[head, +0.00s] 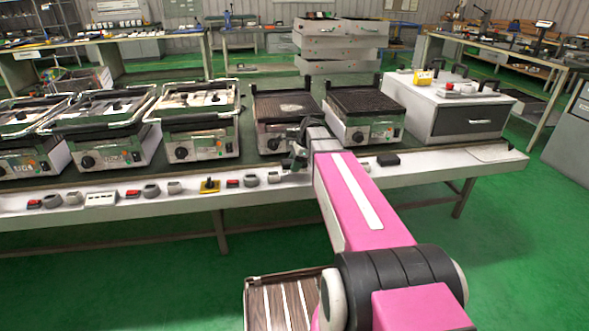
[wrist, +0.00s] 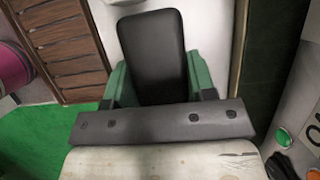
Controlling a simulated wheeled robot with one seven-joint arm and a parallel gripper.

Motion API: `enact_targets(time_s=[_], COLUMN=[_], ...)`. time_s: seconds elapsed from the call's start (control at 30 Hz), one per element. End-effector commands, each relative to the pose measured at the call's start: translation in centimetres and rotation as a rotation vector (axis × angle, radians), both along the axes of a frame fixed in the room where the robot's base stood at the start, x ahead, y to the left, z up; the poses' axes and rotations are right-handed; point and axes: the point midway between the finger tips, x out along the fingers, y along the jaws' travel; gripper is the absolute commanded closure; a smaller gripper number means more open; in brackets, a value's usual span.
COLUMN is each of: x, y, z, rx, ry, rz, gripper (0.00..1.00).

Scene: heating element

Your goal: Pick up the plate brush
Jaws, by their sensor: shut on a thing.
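In the wrist view my gripper (wrist: 157,88) has green fingers on both sides of a black block with rounded corners. This block is likely the plate brush (wrist: 152,45), but its bristles do not show. The fingers are shut on it. In the head view my gripper (head: 297,152) is at the end of my pink arm, at the front of the bench, close to the open-plate grill. It looks small and dark there, and the brush cannot be told apart from it.
Several contact grills (head: 198,120) line the bench (head: 120,208) at the left. Two flat-topped grills, one of them the right grill (head: 365,112), are by my gripper. A grey box (head: 450,105) stands at the right. Switches and knobs line the front edge. Green floor is open in front.

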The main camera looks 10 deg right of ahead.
Motion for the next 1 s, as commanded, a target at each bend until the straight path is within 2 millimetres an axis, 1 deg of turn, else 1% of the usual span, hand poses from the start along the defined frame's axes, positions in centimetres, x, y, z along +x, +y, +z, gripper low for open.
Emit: enact_targets(time_s=[0.03,0.1,0.2,0.4,0.5,0.6,0.73,1.0], x=[0.0,0.0,-1.7,-4.0,-4.9,-5.6,-6.2,-6.5], y=[0.0,0.0,2.0,5.6,7.0,8.1,9.1,9.7], z=[0.9,2.2,3.3,5.8,6.8,7.7,8.4,8.8], rx=[0.000,0.000,0.000,0.000,0.000,0.000,0.000,0.000], ry=[-0.003,-0.003,-0.001,-0.002,-0.002,-0.002,0.000,0.000], rz=[0.000,0.000,0.003,0.003,0.002,0.001,0.001,0.000], gripper=[0.80,0.80,0.80,0.80,0.80,0.80,0.80,0.80])
